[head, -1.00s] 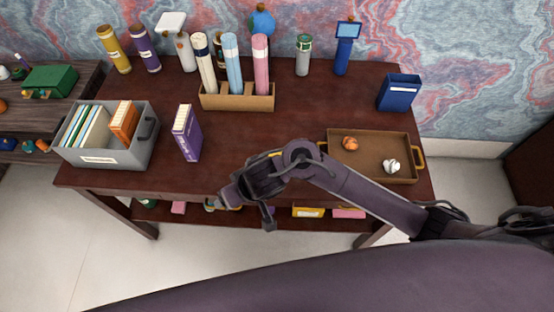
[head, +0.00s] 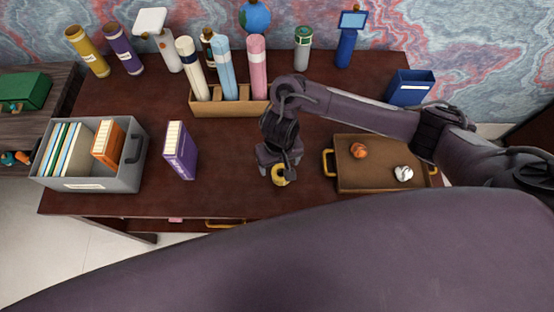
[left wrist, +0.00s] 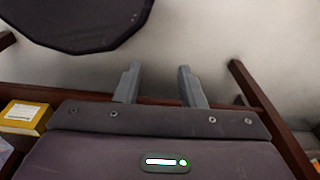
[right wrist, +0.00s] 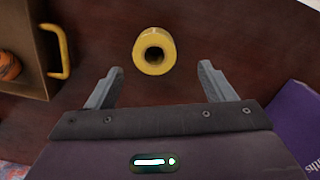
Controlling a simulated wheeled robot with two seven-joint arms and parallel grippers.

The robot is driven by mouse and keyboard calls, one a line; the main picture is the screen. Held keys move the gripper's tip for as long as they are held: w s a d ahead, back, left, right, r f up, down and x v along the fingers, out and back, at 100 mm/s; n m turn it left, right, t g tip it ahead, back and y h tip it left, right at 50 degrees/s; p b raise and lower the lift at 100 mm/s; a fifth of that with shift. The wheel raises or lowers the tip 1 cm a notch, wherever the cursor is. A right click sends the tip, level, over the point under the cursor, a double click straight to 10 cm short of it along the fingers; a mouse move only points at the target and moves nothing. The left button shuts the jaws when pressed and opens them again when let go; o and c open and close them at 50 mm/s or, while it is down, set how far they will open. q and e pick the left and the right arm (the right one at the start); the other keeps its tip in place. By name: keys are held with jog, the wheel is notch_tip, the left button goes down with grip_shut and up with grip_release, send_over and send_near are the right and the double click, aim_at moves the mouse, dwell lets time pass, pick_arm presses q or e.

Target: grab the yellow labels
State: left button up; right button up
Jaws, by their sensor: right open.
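The yellow labels are a round yellow roll with a hole in its middle. The roll (head: 281,176) is on the dark desk, left of the brown tray; in the right wrist view (right wrist: 154,50) it shows just beyond the fingertips. My right gripper (right wrist: 157,82) is open and empty, its fingers pointing toward the roll, one to each side. In the head view the right gripper (head: 279,165) partly covers the roll. My left gripper (left wrist: 158,84) shows only in its own wrist view, fingers apart with nothing between them.
The brown tray (head: 385,184) holds an orange item and a white item. A purple book (head: 181,152) stands to the left, beside a grey bin (head: 90,184). A holder with rolls (head: 230,107) stands behind. In the left wrist view a yellow box (left wrist: 25,117) is at left.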

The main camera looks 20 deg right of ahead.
jog(key=b, duration=0.3)
send_over(282, 174)
jog(key=s, duration=0.2)
jog(key=f, duration=0.4)
jog(key=shift+a+f, duration=0.2)
jog(key=shift+a, duration=0.15)
jog(key=shift+w+d+f, duration=0.15)
jog(key=shift+w+f, duration=0.05)
jog(key=shift+f, duration=0.85)
jog(key=shift+w+f, duration=0.1)
jog(key=shift+f, duration=0.25)
jog(key=c, duration=0.9)
pick_arm(q)
jog(key=s+f, duration=0.3)
jog(key=shift+s+f, duration=0.3)
jog(key=shift+f, duration=0.1)
pick_arm(e)
jog(key=shift+c, duration=0.8)
jog(key=shift+r, duration=0.1)
